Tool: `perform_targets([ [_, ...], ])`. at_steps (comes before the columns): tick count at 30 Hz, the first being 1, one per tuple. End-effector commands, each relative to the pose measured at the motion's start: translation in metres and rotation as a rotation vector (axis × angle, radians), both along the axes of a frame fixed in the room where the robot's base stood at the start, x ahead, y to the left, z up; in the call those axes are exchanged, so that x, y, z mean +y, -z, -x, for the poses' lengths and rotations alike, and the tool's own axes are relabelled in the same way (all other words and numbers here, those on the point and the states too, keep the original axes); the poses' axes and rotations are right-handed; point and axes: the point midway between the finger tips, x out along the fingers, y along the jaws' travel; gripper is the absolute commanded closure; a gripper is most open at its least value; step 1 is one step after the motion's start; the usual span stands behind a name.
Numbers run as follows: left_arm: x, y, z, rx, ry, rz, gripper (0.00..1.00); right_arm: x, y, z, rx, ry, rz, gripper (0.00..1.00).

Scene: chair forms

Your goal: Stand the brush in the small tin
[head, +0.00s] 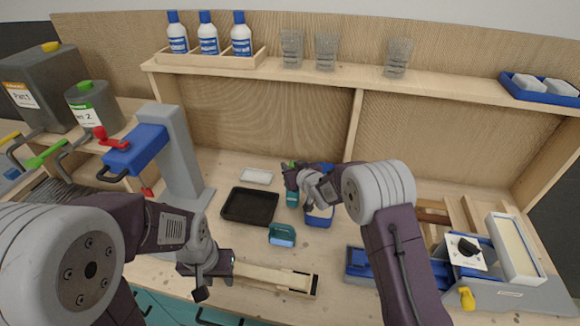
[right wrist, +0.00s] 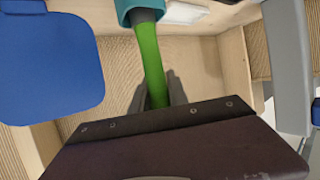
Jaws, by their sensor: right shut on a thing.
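My right gripper (head: 292,178) is shut on the green handle of the brush (right wrist: 151,62), above the middle of the bench. A bit of the green handle also shows above the fingers in the head view (head: 291,164). A small teal tin (head: 292,199) stands upright just below this gripper. In the right wrist view the handle runs up to the dark mouth of the teal tin (right wrist: 139,8). I cannot tell how deep the brush's far end sits. My left gripper (head: 212,285) is low at the front, by a pale wooden bar; its fingers are unclear.
A blue tub (head: 318,220) stands right of the tin, and a black tray (head: 250,190) lies to its left. A teal block (head: 282,236) and the wooden bar (head: 270,276) are in front. A grey and blue press (head: 170,155) stands left. A shelf (head: 345,83) runs behind.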

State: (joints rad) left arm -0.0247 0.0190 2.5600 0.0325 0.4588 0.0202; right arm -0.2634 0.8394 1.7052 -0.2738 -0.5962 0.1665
Motion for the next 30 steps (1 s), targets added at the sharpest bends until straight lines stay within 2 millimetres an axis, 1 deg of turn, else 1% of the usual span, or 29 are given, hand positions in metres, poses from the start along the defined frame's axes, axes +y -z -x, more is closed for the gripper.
perform_targets([
  [1, 0.0, 0.0, 0.0, 0.0, 0.0, 0.0, 0.64, 0.0, -0.001, 0.0, 0.0, 0.0, 0.0, 1.0],
  [2, 0.0, 0.0, 0.0, 0.0, 0.0, 0.0, 0.64, 0.0, 0.0, 0.0, 0.0, 0.0, 0.0, 0.77],
  [3, 0.0, 0.0, 0.0, 0.0, 0.0, 0.0, 0.64, 0.0, 0.0, 0.0, 0.0, 0.0, 0.0, 0.66],
  [4, 0.0, 0.0, 0.0, 0.0, 0.0, 0.0, 0.64, 0.0, 0.0, 0.0, 0.0, 0.0, 0.0, 0.58],
  [5, 0.0, 0.0, 0.0, 0.0, 0.0, 0.0, 0.64, 0.0, 0.0, 0.0, 0.0, 0.0, 0.0, 0.54],
  [14, 0.0, 0.0, 0.0, 0.0, 0.0, 0.0, 0.64, 0.0, 0.0, 0.001, 0.001, 0.0, 0.0, 0.54],
  [17, 0.0, 0.003, 0.0, 0.0, 0.0, 0.0, 0.64, -0.004, -0.003, 0.007, 0.0, 0.0, 0.0, 0.54],
  [20, 0.0, 0.008, 0.0, 0.0, 0.0, 0.0, 0.64, -0.011, -0.009, 0.022, 0.0, 0.001, 0.0, 0.54],
  [24, 0.0, 0.015, 0.0, 0.0, 0.0, 0.0, 0.64, -0.022, -0.021, 0.047, -0.002, 0.001, 0.0, 0.54],
  [27, 0.0, 0.018, 0.0, 0.0, 0.0, 0.0, 0.64, -0.028, -0.027, 0.062, -0.001, 0.001, 0.0, 0.54],
  [30, 0.0, 0.019, 0.0, 0.0, 0.0, 0.0, 0.64, -0.033, -0.032, 0.071, 0.0, 0.001, 0.0, 0.54],
])
